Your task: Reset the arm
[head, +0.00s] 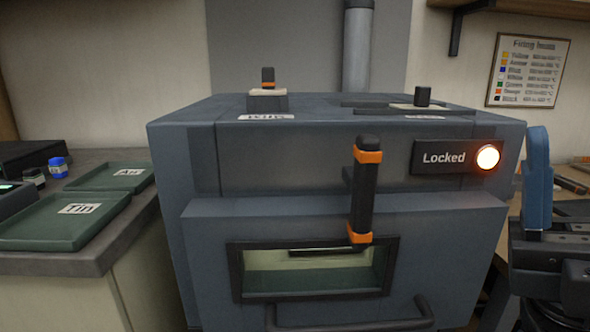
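At the right edge stands a blue upright piece on a black mount (538,180), which looks like one finger of my gripper pointing up. The rest is cut off by the frame, so a second finger and the opening between them do not show. Nothing is seen held. It is to the right of the grey kiln (300,165), close to the kiln's right side; whether they touch is unclear.
The kiln has an upright black-orange handle (364,190), a small window (315,268), a lower bar handle (350,324) and a lit "Locked" sign (443,157). Green trays (65,222) lie on the left counter. A wall chart (527,71) hangs at upper right.

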